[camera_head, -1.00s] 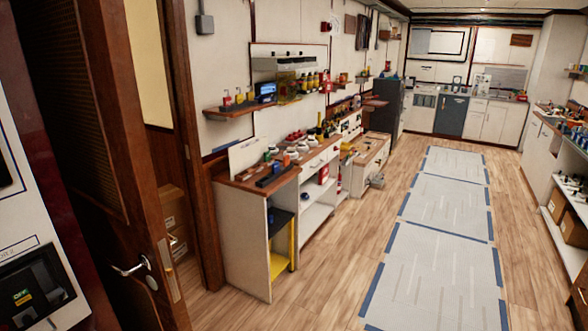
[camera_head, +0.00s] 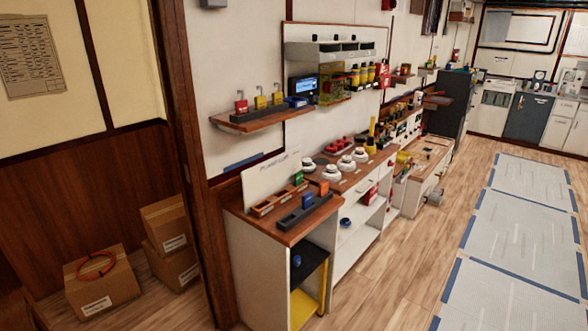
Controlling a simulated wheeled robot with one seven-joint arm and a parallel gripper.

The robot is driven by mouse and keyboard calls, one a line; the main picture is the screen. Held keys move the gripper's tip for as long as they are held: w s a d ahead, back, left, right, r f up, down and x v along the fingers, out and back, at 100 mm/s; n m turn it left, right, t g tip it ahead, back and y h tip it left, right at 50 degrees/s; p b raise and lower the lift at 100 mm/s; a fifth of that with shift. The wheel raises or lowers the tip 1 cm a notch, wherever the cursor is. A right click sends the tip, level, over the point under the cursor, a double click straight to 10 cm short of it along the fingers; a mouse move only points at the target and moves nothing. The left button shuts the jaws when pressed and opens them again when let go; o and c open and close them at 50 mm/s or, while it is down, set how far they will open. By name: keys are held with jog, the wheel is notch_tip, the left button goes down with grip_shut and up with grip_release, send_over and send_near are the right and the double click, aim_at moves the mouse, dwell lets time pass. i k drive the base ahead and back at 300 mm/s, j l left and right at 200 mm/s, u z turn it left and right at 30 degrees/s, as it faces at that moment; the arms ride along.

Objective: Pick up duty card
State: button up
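I cannot pick out the duty card for certain. On the near wooden counter (camera_head: 262,221) stand small upright card-like pieces: a green one (camera_head: 298,178), a blue one (camera_head: 307,199) and an orange one (camera_head: 324,188). The blue and orange pieces stand in a dark slotted holder (camera_head: 296,217). The green one is at the far end of a wooden tray (camera_head: 268,206) behind it. A white board (camera_head: 270,177) with small unreadable print stands behind the tray. My gripper is not in view.
A wall shelf (camera_head: 252,121) with red and yellow padlocks hangs above the counter. A door post (camera_head: 188,150) stands to the left, with cardboard boxes (camera_head: 103,282) beyond it. The wooden floor (camera_head: 400,270) and grey mats (camera_head: 497,250) at right are clear.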

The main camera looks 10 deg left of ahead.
aim_at(299, 178)
jog(key=i+l+u, duration=0.1)
jog(key=i+u, duration=0.3)
jog(key=i+l+u, duration=0.15)
jog(key=u, duration=0.25)
jog(key=i+l+u, duration=0.55)
jog(key=u, duration=0.2)
jog(key=i+l+u, duration=0.2)
jog(key=l+u, duration=0.25)
jog(key=l, duration=0.15)
jog(key=i+l+u, duration=0.15)
jog(key=l+u, duration=0.3)
jog(key=l, duration=0.2)
jog(key=l+u, duration=0.4)
jog(key=l, duration=0.25)
